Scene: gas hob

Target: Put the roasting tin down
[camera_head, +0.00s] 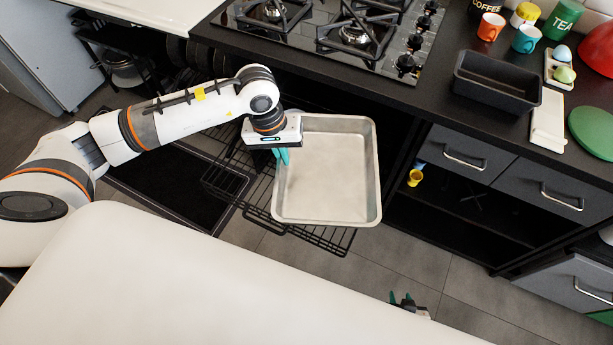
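My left gripper (281,157) reaches in from the left. Its teal fingertips are close together at the tin's left rim and look shut on it. My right gripper (402,300) is low in the picture, apart from the tin and mostly hidden by my white body. Its dark fingertips show a gap between them.
The gas hob (350,35) is set in the dark worktop behind. A black loaf tin (496,82), mugs and a white spoon rest (548,120) stand on the worktop at right. The open oven door (180,185) lies at left. Drawers (465,155) and an open shelf are right.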

